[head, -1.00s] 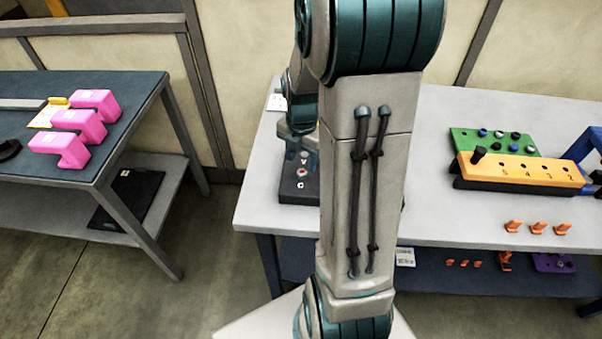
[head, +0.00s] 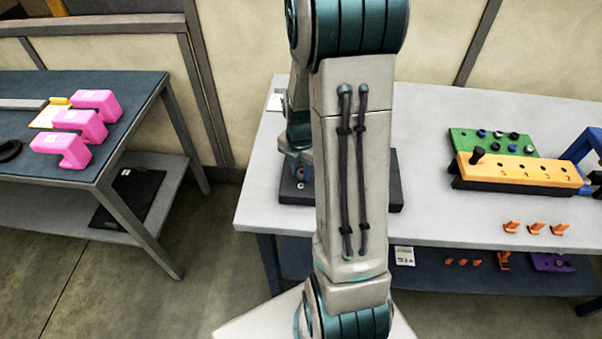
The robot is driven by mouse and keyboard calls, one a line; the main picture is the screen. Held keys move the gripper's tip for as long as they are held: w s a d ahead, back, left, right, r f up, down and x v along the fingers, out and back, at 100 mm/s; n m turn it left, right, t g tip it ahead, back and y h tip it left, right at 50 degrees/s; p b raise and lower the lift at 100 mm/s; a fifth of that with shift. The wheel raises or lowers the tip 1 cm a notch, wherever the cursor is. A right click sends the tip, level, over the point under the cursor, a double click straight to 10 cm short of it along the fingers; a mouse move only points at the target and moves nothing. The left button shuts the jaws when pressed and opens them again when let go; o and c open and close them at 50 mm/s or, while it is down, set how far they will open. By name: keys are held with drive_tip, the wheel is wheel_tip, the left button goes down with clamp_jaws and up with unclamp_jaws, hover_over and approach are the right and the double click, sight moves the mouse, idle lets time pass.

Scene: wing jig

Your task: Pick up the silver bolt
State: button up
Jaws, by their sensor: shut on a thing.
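My gripper (head: 298,164) is low over the left part of a dark block (head: 398,190) on the light grey table. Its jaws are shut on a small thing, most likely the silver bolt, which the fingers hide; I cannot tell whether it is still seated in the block. My own arm link covers the middle of the block. On the green board (head: 462,138) at the right stand several small bolt heads, blue, black and pale; one pale silvery head (head: 528,149) is at its right end.
An orange numbered block (head: 520,172) with a black knob stands before the green board. Several orange pieces (head: 536,228) lie near the table's front edge. A blue frame (head: 590,150) is at the far right. Pink blocks (head: 78,123) sit on the left table.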

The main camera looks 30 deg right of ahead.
drive_tip(key=shift+r, duration=0.1)
drive_tip(key=shift+r, duration=0.45)
drive_tip(key=r, duration=0.1)
drive_tip(key=r+b, duration=0.1)
drive_tip(key=r, duration=0.1)
drive_tip(key=shift+w+d+r, duration=0.1)
drive_tip(key=shift+d+r, duration=0.1)
drive_tip(key=shift+d, duration=0.2)
drive_tip(key=w+d+r+b, duration=0.1)
drive_tip(key=d+r, duration=0.5)
drive_tip(key=d, duration=0.4)
drive_tip(key=shift+w+d+r, duration=0.3)
drive_tip(key=shift+w+d, duration=0.05)
drive_tip(key=shift+w, duration=0.05)
drive_tip(key=shift+a, duration=0.15)
